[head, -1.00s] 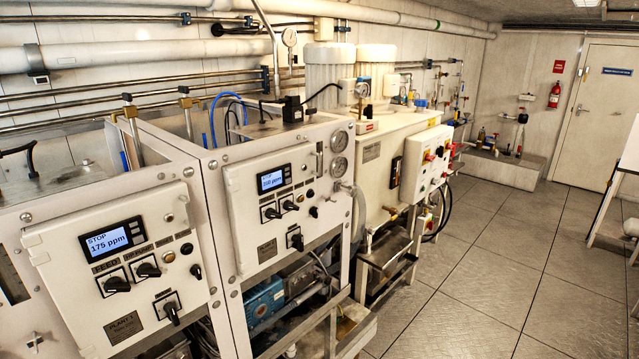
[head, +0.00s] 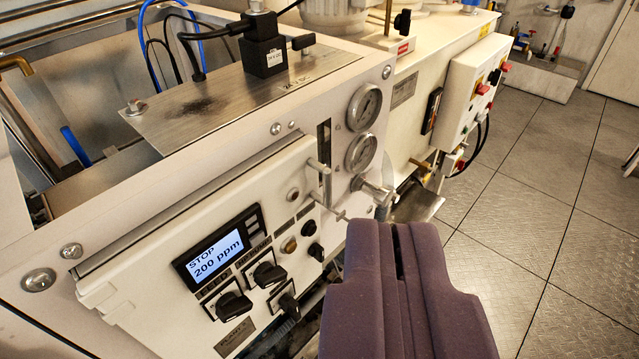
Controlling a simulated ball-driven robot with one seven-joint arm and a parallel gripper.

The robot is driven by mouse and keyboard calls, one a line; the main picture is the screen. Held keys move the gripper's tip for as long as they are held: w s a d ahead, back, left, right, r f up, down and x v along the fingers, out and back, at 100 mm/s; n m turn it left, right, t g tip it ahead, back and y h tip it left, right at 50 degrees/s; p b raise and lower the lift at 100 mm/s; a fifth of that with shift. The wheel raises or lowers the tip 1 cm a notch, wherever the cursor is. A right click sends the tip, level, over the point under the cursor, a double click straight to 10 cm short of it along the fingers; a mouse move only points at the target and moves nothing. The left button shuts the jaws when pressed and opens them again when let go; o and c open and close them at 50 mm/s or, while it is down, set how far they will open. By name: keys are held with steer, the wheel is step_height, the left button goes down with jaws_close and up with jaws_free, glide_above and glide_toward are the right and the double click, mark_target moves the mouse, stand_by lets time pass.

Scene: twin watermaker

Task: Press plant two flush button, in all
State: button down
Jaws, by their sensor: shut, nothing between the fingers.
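A white control panel (head: 150,270) fills the lower left of the head view. Its lit display (head: 217,254) reads STOP and 200 ppm. Several black rotary knobs (head: 268,273) sit below and right of the display. Small round controls are grouped right of it: a brownish one (head: 289,245), a black one (head: 308,228) and another black one (head: 315,251). Their labels are too small to read, so I cannot tell which is flush. The plate (head: 234,336) is unreadable too. My gripper (head: 394,228) is shut and empty, right of these controls and apart from them in the picture.
Two pressure gauges (head: 362,131) and a metal pipe fitting (head: 375,192) are on the frame just above my gripper. Thin rods (head: 327,205) stick out near the panel's right edge. A white tank with a red-button box (head: 473,90) stands behind. Tiled floor (head: 535,220) is clear at right.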

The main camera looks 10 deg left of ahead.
mark_target(311, 230)
steer(key=w+d+f+m+h+p, duration=0.1)
steer(key=w+d+f+m+p, duration=0.2)
steer(key=w+f+p, duration=0.95)
step_height(311, 230, down, 14)
steer(key=w+d+m+y+p, duration=0.1)
steer(key=m+y+p, duration=0.2)
steer(key=m+p, duration=0.3)
steer(key=shift+w+m+y, duration=0.15)
steer(key=shift+m+y, duration=0.15)
steer(key=shift+m, duration=0.1)
steer(key=shift+d+r, duration=0.1)
steer(key=w+a+b, duration=0.3)
steer(key=w+a, duration=0.2)
steer(key=a, duration=0.2)
steer(key=shift+b, duration=0.4)
